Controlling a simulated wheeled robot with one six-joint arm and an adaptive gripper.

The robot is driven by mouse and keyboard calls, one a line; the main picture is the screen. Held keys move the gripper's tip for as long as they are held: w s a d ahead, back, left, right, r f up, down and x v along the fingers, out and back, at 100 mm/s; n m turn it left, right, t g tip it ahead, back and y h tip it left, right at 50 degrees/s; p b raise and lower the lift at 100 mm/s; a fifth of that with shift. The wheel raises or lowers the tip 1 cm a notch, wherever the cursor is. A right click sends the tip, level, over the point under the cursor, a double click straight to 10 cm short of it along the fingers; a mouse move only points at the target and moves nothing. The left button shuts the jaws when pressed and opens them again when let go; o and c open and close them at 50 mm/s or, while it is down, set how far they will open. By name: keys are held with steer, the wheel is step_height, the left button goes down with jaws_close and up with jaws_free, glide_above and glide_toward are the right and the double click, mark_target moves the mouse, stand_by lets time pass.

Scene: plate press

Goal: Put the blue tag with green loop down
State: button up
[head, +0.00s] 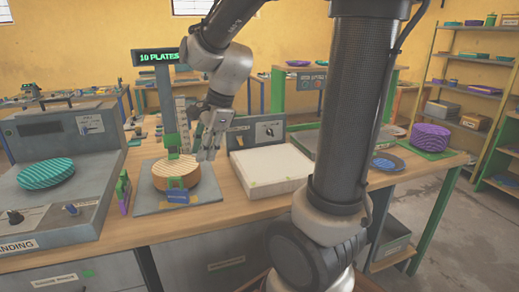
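My gripper (208,152) hangs just right of the measuring stand, above and beside the stack of tan plates (177,172). Its fingers point down and are small in this view. I cannot tell whether they are apart or hold something. I cannot make out a blue tag with a green loop for sure. A small blue patch (178,197) shows at the front of the stand's grey base (150,206); it may be a label. A flat blue item (383,163) lies on a dark round dish (386,169) at the right of the bench.
The stand carries a "10 PLATES" display (157,56). A sanding machine with a teal plate (46,173) is at left. A white-topped box (270,168) stands right of the stand. A purple plate stack (431,136) is at far right. My arm hides part of the bench.

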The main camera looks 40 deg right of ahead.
steer(key=s+d+r+n+h, duration=0.1)
steer(key=s+d+n, duration=0.1)
steer(key=s+n, duration=0.3)
steer(key=s+d+r+n, duration=0.2)
steer(key=s+d+n, duration=0.1)
steer(key=s+n, duration=0.3)
steer(key=s+d+r+n+t+h, duration=0.1)
steer(key=s+d+n, duration=0.2)
steer(key=s+n, duration=0.3)
steer(key=shift+r+n+h, duration=0.2)
steer(key=shift+n+h, duration=0.1)
steer(key=shift+n, duration=0.4)
steer(key=shift+s, duration=0.1)
